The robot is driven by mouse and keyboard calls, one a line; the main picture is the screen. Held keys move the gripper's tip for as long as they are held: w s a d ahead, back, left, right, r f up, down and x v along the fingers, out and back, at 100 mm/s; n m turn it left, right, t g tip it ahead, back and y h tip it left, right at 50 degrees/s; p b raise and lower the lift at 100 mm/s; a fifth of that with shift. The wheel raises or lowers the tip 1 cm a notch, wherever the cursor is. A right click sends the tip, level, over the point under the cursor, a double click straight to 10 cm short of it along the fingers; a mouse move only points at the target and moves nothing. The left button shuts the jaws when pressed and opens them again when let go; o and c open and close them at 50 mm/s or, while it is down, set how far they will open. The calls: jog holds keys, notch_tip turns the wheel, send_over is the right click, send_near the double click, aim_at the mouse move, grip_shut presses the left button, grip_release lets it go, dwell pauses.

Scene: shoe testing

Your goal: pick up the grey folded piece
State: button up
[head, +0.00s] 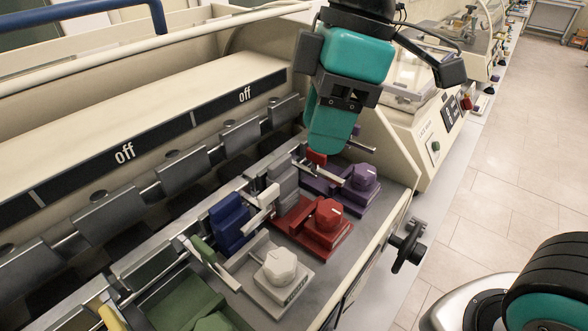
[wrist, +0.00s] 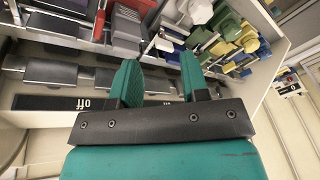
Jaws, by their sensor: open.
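The grey folded piece (head: 285,184) stands in the machine tray between a blue folded piece (head: 230,220) and a small red one (head: 316,157). In the wrist view a grey piece (wrist: 126,32) that seems to be the same one lies beyond and left of the fingertips. My gripper (head: 331,128) is above the tray, up and to the right of the grey piece in the head view. In the wrist view its two green fingers (wrist: 158,78) are apart, with nothing held between them. They are not touching the grey piece.
White (head: 281,267), red (head: 322,224) and purple (head: 357,187) knob blocks line the tray's right side. Pale bars lie close to the grey piece. Several grey clamp plates (head: 245,136) hang along the machine's left side. A black handwheel (head: 408,245) sticks out at right.

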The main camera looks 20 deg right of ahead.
jog(key=w+a+r+n+h+p, duration=0.1)
jog(key=w+a+r+n+h, duration=0.1)
jog(key=w+r+n, duration=0.55)
jog(key=n, duration=0.2)
send_over(280, 160)
notch_tip(280, 160, down, 10)
jog(key=shift+s+d+f, duration=0.1)
jog(key=shift+s+d, duration=0.05)
jog(key=shift+w+f+p, duration=0.2)
jog(key=shift+f+p, duration=0.55)
jog(key=shift+f, duration=2.1)
grip_shut()
